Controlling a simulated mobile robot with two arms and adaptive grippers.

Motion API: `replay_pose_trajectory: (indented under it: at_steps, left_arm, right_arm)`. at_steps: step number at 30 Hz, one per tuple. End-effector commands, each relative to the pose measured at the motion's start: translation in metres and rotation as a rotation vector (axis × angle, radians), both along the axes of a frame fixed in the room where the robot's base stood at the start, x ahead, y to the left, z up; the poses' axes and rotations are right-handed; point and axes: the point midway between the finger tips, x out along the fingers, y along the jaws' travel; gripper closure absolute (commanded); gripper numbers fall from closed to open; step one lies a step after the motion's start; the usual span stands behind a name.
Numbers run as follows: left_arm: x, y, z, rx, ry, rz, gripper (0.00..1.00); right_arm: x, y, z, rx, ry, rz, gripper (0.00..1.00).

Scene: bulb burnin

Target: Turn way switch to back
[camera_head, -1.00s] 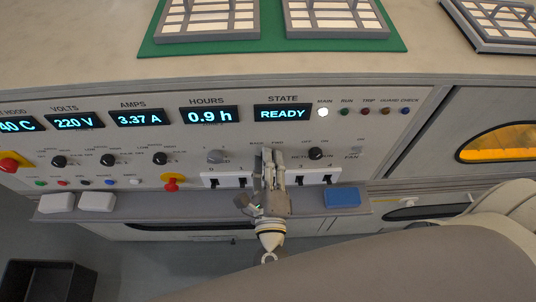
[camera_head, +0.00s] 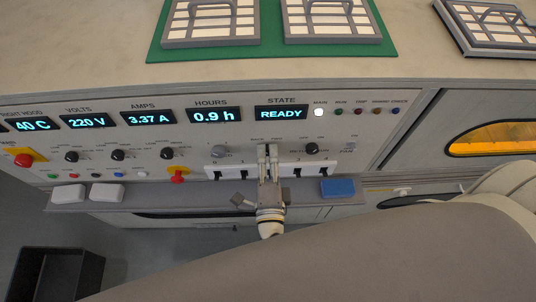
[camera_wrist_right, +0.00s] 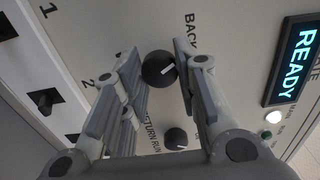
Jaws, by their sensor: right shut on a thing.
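The way switch is a round black knob (camera_wrist_right: 158,68) with a white pointer line, on the white panel beside the word BACK in the right wrist view. Its pointer line slants toward the label side, to the right in that view. My right gripper (camera_wrist_right: 160,62) has one finger on each side of the knob and is shut on it. My left gripper is not in view.
Another black knob (camera_head: 312,149) sits right of the gripper. A red knob (camera_head: 178,175) is to the left. A ledge with a blue block (camera_head: 338,187) and white blocks (camera_head: 107,192) runs below. The STATE display (camera_head: 281,113) reads READY.

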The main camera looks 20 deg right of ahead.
Motion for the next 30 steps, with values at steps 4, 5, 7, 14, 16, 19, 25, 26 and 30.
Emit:
replay_pose_trajectory:
  at_steps: [4, 5, 7, 14, 16, 19, 25, 26, 30]
  left_arm:
    - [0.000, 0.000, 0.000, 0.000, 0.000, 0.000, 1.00]
    - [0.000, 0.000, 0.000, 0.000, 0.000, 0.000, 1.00]
    - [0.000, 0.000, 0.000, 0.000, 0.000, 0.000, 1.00]
    - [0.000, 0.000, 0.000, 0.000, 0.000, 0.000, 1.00]
    - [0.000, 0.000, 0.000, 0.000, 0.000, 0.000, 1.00]
    - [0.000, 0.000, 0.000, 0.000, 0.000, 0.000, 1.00]
    - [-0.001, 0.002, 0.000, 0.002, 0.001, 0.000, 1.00]
    - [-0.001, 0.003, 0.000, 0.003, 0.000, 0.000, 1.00]
    - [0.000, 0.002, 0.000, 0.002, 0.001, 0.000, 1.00]
  right_arm:
    - [0.000, 0.002, 0.000, -0.003, 0.002, 0.004, 0.95]
    - [0.000, 0.002, 0.000, -0.003, 0.002, 0.004, 0.95]
    - [0.000, 0.002, 0.000, -0.002, 0.002, 0.005, 0.95]
    - [0.000, 0.002, -0.001, -0.002, 0.002, 0.004, 0.57]
    - [0.000, 0.001, 0.000, -0.002, 0.002, 0.003, 0.49]
    - [0.000, 0.001, 0.000, -0.002, 0.002, 0.002, 0.49]
    - [-0.001, 0.001, 0.000, -0.002, 0.002, 0.001, 0.49]
    - [-0.002, 0.001, -0.001, -0.002, 0.002, 0.001, 0.49]
    - [-0.014, 0.004, -0.001, -0.001, 0.003, 0.001, 0.49]
